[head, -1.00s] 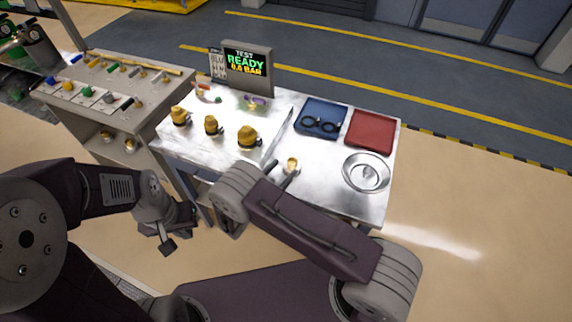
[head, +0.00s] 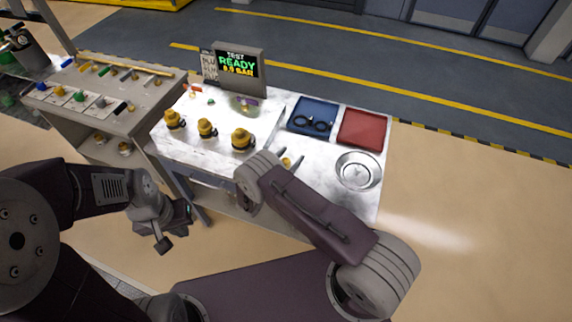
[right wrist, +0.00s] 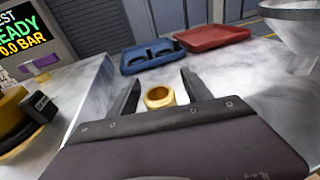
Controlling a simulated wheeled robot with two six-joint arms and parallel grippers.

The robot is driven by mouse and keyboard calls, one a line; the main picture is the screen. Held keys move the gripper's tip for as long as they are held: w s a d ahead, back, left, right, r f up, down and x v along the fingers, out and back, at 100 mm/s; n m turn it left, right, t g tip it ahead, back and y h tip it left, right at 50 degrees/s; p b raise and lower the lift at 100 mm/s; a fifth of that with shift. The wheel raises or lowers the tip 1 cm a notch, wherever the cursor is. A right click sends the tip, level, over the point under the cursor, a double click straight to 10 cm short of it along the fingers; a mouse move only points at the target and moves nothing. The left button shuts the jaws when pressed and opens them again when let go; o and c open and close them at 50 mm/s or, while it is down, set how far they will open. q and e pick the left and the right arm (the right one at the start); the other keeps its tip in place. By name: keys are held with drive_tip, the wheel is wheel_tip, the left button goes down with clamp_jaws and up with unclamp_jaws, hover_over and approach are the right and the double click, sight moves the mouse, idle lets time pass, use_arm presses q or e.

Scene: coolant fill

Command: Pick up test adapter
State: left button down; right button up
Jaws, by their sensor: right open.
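The test adapter, a small gold-coloured ring-topped piece (right wrist: 159,97), stands on the pale metal bench top. It also shows as a small gold spot in the head view (head: 286,162). My right gripper (right wrist: 160,84) is open, with one finger on each side of the adapter and a visible gap to it. The adapter's lower part is hidden behind the gripper body in the right wrist view. My left gripper (head: 170,238) hangs in front of the bench, away from the adapter; its jaw opening is unclear.
Several yellow-capped fittings (head: 206,128) stand on a raised plate left of the adapter. A test display (head: 238,66) stands behind them. A blue tray (head: 311,117) with dark rings, a red tray (head: 362,130) and a metal bowl (head: 357,171) lie to the right.

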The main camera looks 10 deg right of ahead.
clamp_jaws()
drive_tip(key=shift+r, duration=0.15)
drive_tip(key=shift+a+r, duration=0.1)
drive_tip(key=shift+r, duration=0.25)
wheel_tip(320, 180, up, 3)
drive_tip(key=shift+r+b, duration=0.2)
drive_tip(key=shift+b, duration=0.1)
drive_tip(key=s+d+r, duration=0.6)
drive_tip(key=s+d, duration=0.1)
drive_tip(key=s, duration=0.2)
drive_tip(key=shift+d+r, duration=0.35)
